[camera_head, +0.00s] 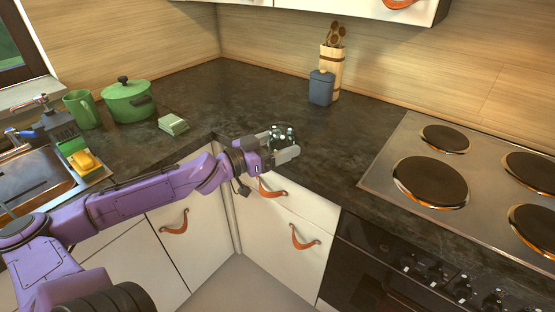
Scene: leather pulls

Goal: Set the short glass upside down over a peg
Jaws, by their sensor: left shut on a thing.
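My left gripper (285,150) reaches in from the left, over the front edge of the counter near the inner corner. It is shut on a small, clear, glassy thing (277,134), which looks like the short glass. Greenish-white upright tips show at the same spot. I cannot tell whether they are pegs behind the glass or part of it, nor which way up the glass is. The jaws hide its lower part. My right gripper is not in view.
A green pot (128,103), a green mug (80,110) and a small pale green block (173,125) stand left. A sink (25,185) is far left. A grey canister (321,88) and wooden utensil holder (331,65) stand behind. A hob (445,180) is right. The middle counter is clear.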

